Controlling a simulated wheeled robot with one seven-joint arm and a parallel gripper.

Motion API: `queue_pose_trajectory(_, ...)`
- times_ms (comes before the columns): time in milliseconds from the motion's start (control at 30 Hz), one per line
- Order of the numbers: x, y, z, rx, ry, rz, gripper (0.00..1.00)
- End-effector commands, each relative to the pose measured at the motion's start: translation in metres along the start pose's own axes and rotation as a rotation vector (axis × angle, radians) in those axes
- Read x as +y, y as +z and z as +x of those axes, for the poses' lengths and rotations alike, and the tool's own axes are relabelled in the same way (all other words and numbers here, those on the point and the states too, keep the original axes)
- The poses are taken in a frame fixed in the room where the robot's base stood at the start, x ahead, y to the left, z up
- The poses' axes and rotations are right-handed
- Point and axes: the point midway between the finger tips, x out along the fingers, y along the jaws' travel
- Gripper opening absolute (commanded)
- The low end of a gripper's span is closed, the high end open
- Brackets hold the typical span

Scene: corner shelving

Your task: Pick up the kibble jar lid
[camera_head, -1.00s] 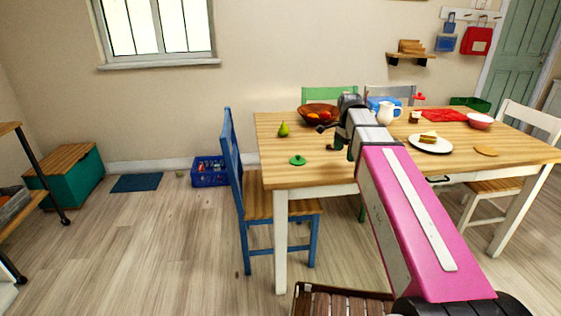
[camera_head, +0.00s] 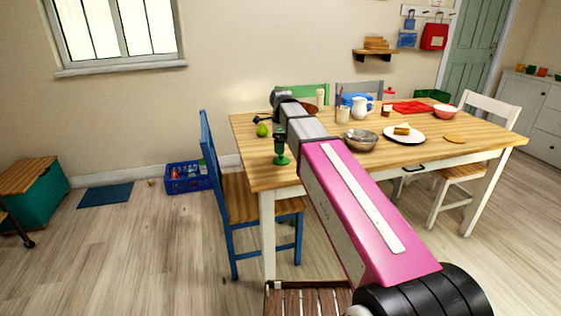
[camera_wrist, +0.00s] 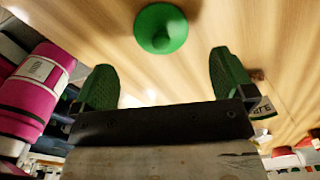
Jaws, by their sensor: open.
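The kibble jar lid, a round green lid with a raised knob (camera_wrist: 160,28), lies on the wooden table top. In the wrist view it is at the top centre, just beyond the fingertips and centred between them. My gripper (camera_wrist: 160,65) is open and empty, with its two green fingers apart on either side. In the head view my gripper (camera_head: 281,150) is over the near left part of the table, at the lid, which it mostly hides with its own green fingers. The exact height of the fingers above the table is unclear.
A green pear (camera_head: 262,130) is close to the left of my gripper. A metal bowl (camera_head: 361,140), a white jug (camera_head: 361,108) and a plate with cake (camera_head: 404,135) stand farther right. A blue chair (camera_head: 225,190) is at the table's left end.

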Motion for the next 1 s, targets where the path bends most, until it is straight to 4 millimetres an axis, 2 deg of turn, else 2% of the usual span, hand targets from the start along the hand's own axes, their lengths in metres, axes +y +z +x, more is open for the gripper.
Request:
queue_pose_trajectory(267,0.0,0.0,0.017,0.001,0.001,-0.001,1.0)
queue_pose_trajectory(600,-0.001,0.0,0.057,0.001,0.002,-0.001,1.0)
queue_pose_trajectory(867,-0.001,0.001,0.059,0.0,0.0,-0.001,1.0)
queue_pose_trajectory(967,-0.001,0.001,0.059,0.0,0.0,-0.001,0.71)
queue_pose_trajectory(1000,-0.001,0.001,0.059,0.0,0.0,-0.001,0.58)
